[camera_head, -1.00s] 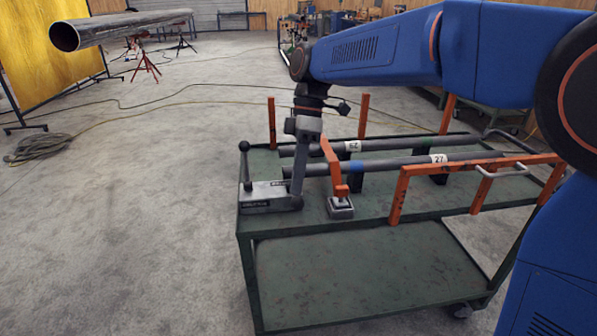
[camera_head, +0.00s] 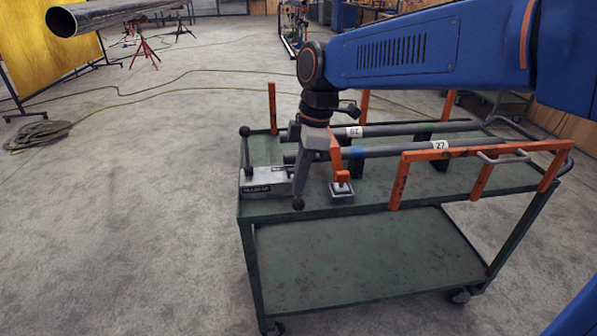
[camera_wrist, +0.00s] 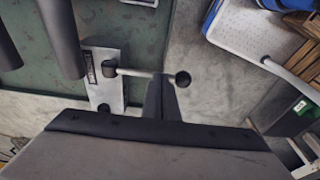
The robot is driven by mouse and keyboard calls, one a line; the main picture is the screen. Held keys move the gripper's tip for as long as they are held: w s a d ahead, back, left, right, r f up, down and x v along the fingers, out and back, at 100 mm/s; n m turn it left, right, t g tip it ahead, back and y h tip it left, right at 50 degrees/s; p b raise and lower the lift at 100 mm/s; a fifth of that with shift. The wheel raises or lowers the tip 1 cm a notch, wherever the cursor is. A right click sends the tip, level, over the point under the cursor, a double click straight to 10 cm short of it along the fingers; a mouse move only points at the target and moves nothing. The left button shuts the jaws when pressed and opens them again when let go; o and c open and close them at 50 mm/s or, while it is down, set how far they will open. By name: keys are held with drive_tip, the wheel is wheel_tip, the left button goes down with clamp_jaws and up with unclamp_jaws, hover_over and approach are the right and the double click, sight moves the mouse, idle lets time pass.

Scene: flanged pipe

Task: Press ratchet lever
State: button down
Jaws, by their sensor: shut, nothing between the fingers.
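The ratchet lever (camera_head: 246,151) is a thin rod with a black ball knob, standing upright on a grey metal block (camera_head: 263,181) at the left end of the green cart. The wrist view shows the same lever (camera_wrist: 142,74) reaching right from the block (camera_wrist: 106,86) to its knob. My gripper (camera_head: 298,203) is shut and empty. It hangs tilted in front of the block's right end, clear of the lever in the head view. In the wrist view my gripper's dark finger (camera_wrist: 160,82) overlaps the rod; I cannot tell whether they touch.
Two dark pipes (camera_head: 405,148) lie along the cart top (camera_head: 370,197) between orange posts. An orange clamp (camera_head: 342,187) stands just right of my gripper. An orange rail (camera_head: 440,155) lines the near right side.

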drive_tip(key=shift+s+d+f, duration=0.1)
drive_tip(key=shift+s+f, duration=0.15)
drive_tip(key=shift+f, duration=0.45)
drive_tip(key=shift+s+d+f, duration=0.1)
drive_tip(key=shift+s+f, duration=0.1)
drive_tip(key=shift+f, duration=0.6)
drive_tip(key=d+r, duration=0.3)
drive_tip(key=r, duration=1.4)
drive_tip(key=shift+d+r, duration=0.15)
drive_tip(key=shift+r, duration=0.2)
drive_tip(key=s+d+f+m+t, duration=0.1)
drive_tip(key=s+d+f+m, duration=0.4)
drive_tip(key=d, duration=0.5)
drive_tip(key=s+d+f+m+t+h, duration=0.1)
drive_tip(key=s+d+f+m+t, duration=0.1)
drive_tip(key=s+d+f+m, duration=0.3)
drive_tip(key=s+d+f+m+t+h, duration=0.1)
drive_tip(key=s+d+f+m+t, duration=0.1)
drive_tip(key=s+d+f+m, duration=0.4)
drive_tip(key=d+f+m, duration=0.4)
drive_tip(key=d+f, duration=0.1)
drive_tip(key=d, duration=0.4)
drive_tip(key=shift+m, duration=0.3)
